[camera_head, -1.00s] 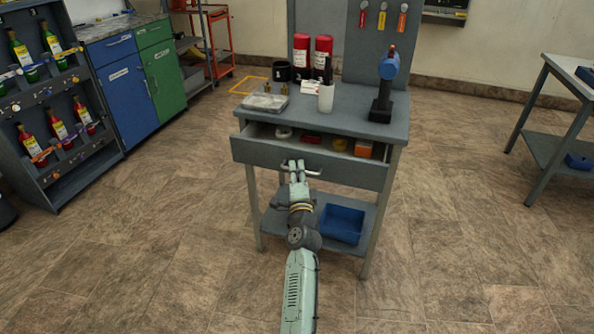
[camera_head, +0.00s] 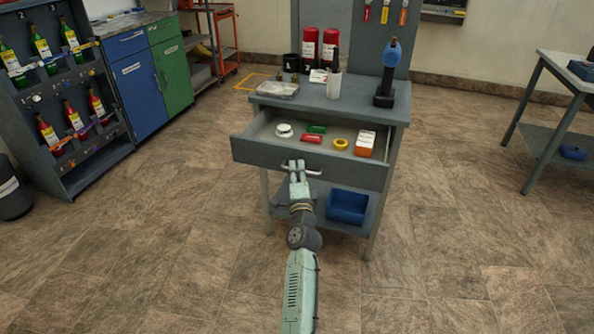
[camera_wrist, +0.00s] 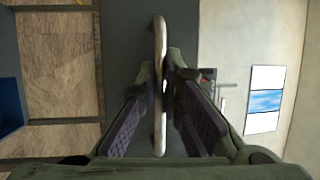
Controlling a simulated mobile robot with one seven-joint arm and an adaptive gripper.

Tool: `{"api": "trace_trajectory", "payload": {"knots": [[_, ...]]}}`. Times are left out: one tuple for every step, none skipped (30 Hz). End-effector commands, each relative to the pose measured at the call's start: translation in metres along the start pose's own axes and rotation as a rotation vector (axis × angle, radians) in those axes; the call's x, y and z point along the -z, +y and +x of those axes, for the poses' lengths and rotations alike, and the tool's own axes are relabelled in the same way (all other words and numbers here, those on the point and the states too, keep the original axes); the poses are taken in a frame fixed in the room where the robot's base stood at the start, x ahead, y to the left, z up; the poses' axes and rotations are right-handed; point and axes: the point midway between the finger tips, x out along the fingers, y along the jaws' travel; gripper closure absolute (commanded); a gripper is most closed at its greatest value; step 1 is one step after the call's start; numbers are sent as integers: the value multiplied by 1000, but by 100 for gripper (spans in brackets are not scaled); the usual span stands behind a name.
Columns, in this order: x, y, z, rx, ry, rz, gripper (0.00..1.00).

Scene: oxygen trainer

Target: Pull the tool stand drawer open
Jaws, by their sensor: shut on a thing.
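The grey tool stand (camera_head: 345,97) stands ahead of me. Its drawer (camera_head: 270,154) is pulled well out toward me, with its inside showing. My gripper (camera_head: 297,168) is at the drawer front, shut on the metal drawer handle (camera_head: 314,172). In the wrist view, the handle (camera_wrist: 160,60) runs between the two fingers of my gripper (camera_wrist: 166,95). The drawer holds a white round item (camera_head: 284,130), a red item (camera_head: 311,139), a green item (camera_head: 317,128), a yellow ring (camera_head: 340,144) and an orange and white box (camera_head: 366,144).
The stand top carries a clear case (camera_head: 278,90), a white cup (camera_head: 334,86), red cylinders (camera_head: 309,48) and a blue-headed tool (camera_head: 391,60). A blue bin (camera_head: 347,206) sits on the lower shelf. A bottle rack (camera_head: 60,90) stands left, a table (camera_head: 548,110) right. Floor around is clear.

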Motion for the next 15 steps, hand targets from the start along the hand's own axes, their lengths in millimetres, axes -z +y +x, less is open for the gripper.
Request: {"api": "trace_trajectory", "payload": {"knots": [[1,0,0,0,1,-2,100],[1,0,0,0,1,-2,100],[1,0,0,0,2,-2,100],[1,0,0,0,2,-2,92],[1,0,0,0,2,-2,90],[1,0,0,0,1,-2,87],[1,0,0,0,1,-1,85],[1,0,0,0,1,-1,84],[1,0,0,0,1,-1,84],[0,0,0,0,1,-1,84],[0,0,0,0,1,-1,84],[0,0,0,0,1,-1,84],[0,0,0,0,1,-1,84],[0,0,0,0,1,-1,84],[0,0,0,0,1,0,84]]}}
